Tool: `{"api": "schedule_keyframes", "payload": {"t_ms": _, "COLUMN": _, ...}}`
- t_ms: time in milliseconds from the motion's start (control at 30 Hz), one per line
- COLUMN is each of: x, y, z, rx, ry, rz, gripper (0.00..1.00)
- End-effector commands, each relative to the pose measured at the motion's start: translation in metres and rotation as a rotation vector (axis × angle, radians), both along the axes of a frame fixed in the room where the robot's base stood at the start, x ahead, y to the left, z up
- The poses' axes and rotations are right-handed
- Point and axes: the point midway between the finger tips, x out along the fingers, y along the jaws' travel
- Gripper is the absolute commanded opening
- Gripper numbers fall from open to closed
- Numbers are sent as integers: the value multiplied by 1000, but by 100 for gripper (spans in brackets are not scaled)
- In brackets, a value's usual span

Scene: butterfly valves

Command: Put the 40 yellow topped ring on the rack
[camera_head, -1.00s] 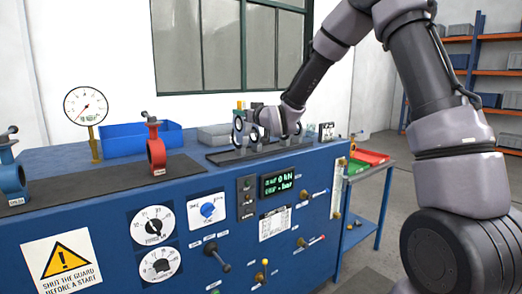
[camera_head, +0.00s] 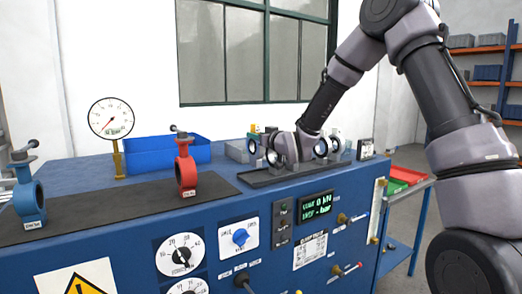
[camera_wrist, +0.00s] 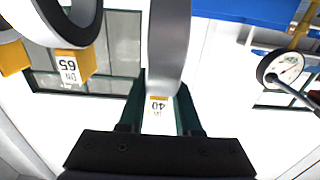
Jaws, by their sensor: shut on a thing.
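In the wrist view my gripper (camera_wrist: 160,115) is shut on a grey ring (camera_wrist: 168,45) with an orange-yellow patch and a tag reading 40, upside down in the picture. To its left is another ring (camera_wrist: 75,20) with a yellow block and a tag reading 65. In the head view the dark rack (camera_head: 262,180) lies on the blue bench. My gripper (camera_head: 285,155) is low over the rack, among several rings, including a left ring (camera_head: 252,147) and a right ring (camera_head: 321,148). My wrist hides much of the held ring, and whether it touches the rack cannot be told.
A red valve (camera_head: 186,170) and a blue valve (camera_head: 28,195) stand on a black mat (camera_head: 110,207) to the left. A pressure gauge (camera_head: 110,118) and a blue bin (camera_head: 160,153) are behind. A side cart (camera_head: 405,222) with trays stands right.

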Motion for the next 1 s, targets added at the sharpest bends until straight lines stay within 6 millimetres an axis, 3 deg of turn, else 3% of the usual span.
{"api": "schedule_keyframes", "payload": {"t_ms": 367, "x": 0, "y": 0, "z": -39, "rx": 1, "ry": -1, "rz": 0, "gripper": 0}}
{"api": "schedule_keyframes", "payload": {"t_ms": 733, "x": 0, "y": 0, "z": -44, "rx": 1, "ry": -3, "rz": 0, "gripper": 0}}
{"api": "schedule_keyframes", "payload": {"t_ms": 767, "x": 0, "y": 0, "z": -44, "rx": 0, "ry": -2, "rz": 0, "gripper": 44}}
{"api": "schedule_keyframes", "payload": {"t_ms": 800, "x": 0, "y": 0, "z": -44, "rx": 0, "ry": -2, "rz": 0, "gripper": 59}}
{"api": "schedule_keyframes", "payload": {"t_ms": 1000, "x": 0, "y": 0, "z": -44, "rx": 0, "ry": -2, "rz": 0, "gripper": 62}}
